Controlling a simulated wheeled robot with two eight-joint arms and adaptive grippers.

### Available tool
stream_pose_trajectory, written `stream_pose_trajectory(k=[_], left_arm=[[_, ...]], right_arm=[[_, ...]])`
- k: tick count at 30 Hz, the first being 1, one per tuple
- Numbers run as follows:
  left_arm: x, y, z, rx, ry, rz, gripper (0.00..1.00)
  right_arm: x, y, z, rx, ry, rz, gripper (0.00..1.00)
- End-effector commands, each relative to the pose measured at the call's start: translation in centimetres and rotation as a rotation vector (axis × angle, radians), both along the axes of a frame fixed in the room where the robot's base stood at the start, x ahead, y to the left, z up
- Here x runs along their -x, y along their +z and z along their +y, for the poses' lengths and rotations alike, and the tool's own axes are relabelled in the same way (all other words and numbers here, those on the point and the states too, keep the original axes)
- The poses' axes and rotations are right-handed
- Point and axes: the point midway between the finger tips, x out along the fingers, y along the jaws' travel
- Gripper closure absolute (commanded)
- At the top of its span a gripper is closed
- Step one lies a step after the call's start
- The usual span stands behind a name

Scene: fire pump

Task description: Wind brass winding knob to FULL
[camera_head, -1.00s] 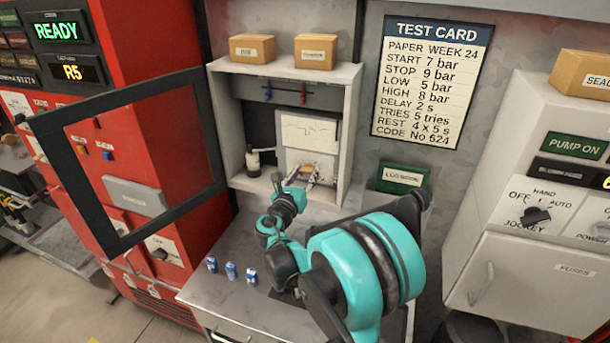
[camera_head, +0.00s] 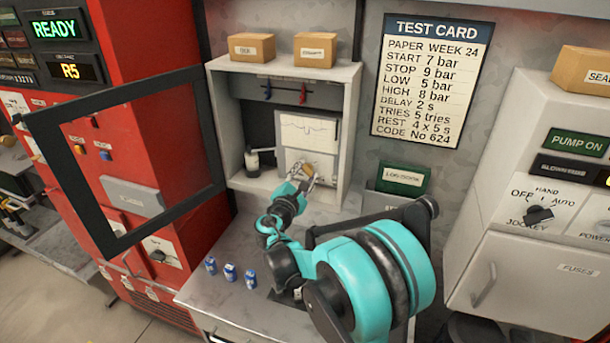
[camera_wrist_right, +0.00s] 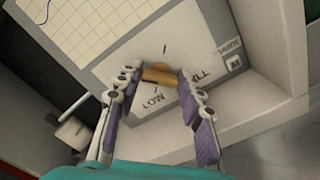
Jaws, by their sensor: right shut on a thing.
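The brass winding knob (camera_wrist_right: 160,75) sits on the pale lower panel (camera_wrist_right: 205,50) of the recorder in the wall cabinet. The words LOW and FULL are printed around it in the right wrist view. My right gripper (camera_wrist_right: 158,73) has its two fingers on opposite sides of the knob and is shut on it. The fingers hide parts of the knob's ends, and I cannot tell its exact setting. In the head view the knob (camera_head: 308,170) is small, with my right gripper (camera_head: 305,179) at it. My left gripper is not in view.
The cabinet (camera_head: 347,130) has walls close around the recorder and chart paper (camera_head: 308,130) above the knob. A small ink bottle (camera_head: 252,160) stands at its left. The open framed door (camera_head: 75,180) reaches left. Several blue-white cans (camera_head: 230,272) stand on the bench (camera_head: 215,295).

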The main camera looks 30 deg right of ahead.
Motion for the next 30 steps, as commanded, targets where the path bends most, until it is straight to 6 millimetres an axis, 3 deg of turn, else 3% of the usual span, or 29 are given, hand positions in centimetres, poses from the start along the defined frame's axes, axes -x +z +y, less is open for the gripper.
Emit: stream_pose_trajectory(k=[30], left_arm=[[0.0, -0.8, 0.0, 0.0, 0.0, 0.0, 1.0]], right_arm=[[0.08, -0.21, -0.02, -0.579, 0.0, -0.677, 0.91]])
